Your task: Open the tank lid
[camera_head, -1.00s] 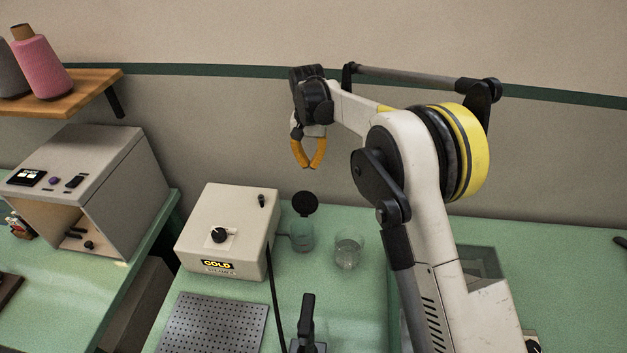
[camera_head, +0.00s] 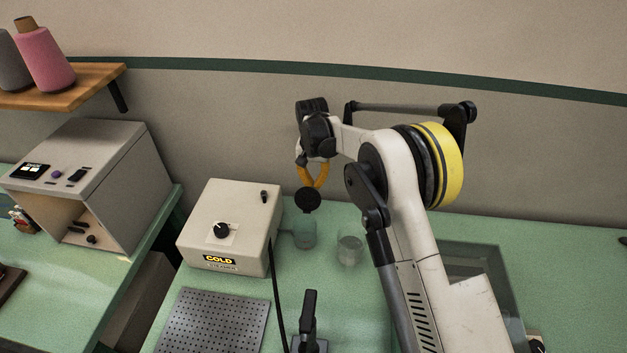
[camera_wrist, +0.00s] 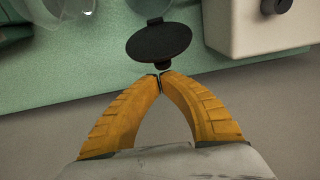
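The tank (camera_head: 303,235) is a small clear vessel at the right side of the white steamer box. Its round black lid (camera_head: 308,200) stands raised above the tank's mouth, tilted up rather than lying on it. In the wrist view the lid (camera_wrist: 158,42) is a dark disc with a small tab facing my fingertips. My gripper (camera_wrist: 160,82) has its orange fingers brought together at the tips, with nothing seen between them. In the head view my gripper (camera_head: 312,182) is behind the lid, which hides the fingertips. The tips are very close to the tab; I cannot tell if they touch.
The white box (camera_head: 228,225) with a black knob and a lit COLD sign stands left of the tank. A clear glass (camera_head: 349,250) stands to its right. A perforated plate (camera_head: 212,325) and a black-handled tool (camera_head: 309,315) are in front. The wall is close behind.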

